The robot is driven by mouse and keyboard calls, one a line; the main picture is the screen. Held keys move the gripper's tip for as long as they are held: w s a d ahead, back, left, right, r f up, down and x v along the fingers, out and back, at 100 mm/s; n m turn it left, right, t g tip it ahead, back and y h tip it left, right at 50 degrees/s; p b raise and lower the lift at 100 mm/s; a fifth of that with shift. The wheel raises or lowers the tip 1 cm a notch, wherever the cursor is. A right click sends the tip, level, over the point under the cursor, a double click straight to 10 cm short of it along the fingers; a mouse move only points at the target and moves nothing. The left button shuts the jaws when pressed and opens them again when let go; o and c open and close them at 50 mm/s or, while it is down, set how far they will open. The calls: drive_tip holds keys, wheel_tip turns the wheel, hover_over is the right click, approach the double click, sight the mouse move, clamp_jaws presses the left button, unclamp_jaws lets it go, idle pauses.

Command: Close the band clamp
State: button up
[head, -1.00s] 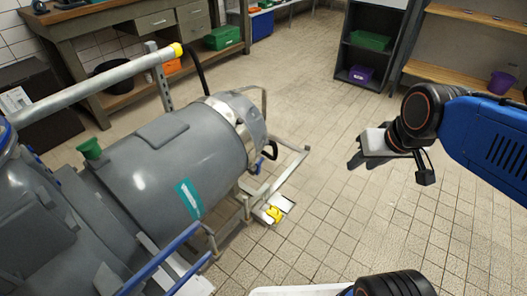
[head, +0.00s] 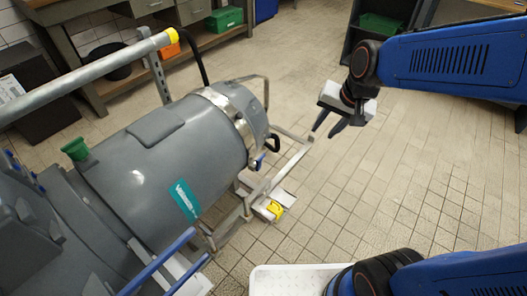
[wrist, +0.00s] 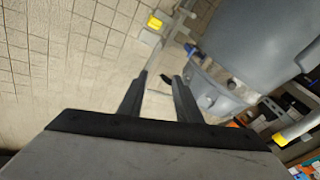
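The band clamp (head: 232,112) is a shiny metal band around the grey tank (head: 165,150), near its right end in the head view. A small blue-tipped part (head: 259,160) shows low on the band's right side, beside a black handle (head: 274,142). I cannot tell clearly how far the clamp's lever stands open. My gripper (head: 325,131) is open and empty, in the air to the right of the tank end and apart from it. In the wrist view, its two dark fingers (wrist: 160,76) stand apart, with the grey tank (wrist: 258,35) beyond them to the upper right.
A metal frame (head: 290,165) with a yellow piece (head: 274,209) sticks out below the tank end. A rail with a yellow cap (head: 168,38) runs above the tank. A workbench (head: 130,60) stands behind. Tiled floor (head: 390,190) is clear to the right.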

drive_tip(key=w+a+f+m, duration=0.2)
drive_tip(key=w+a+f, duration=0.3)
drive_tip(key=w+a, duration=0.2)
drive_tip(key=m+g, duration=0.1)
drive_tip(key=m, duration=0.1)
approach(261, 157)
drive_tip(key=shift+y, duration=0.4)
drive_tip(key=x, duration=0.5)
drive_tip(key=d+x, duration=0.1)
drive_tip(key=x, duration=0.1)
drive_tip(key=shift+w+a+f, duration=0.1)
drive_tip(key=shift+a+f, duration=0.05)
drive_tip(key=shift+f, duration=0.3)
clamp_jaws()
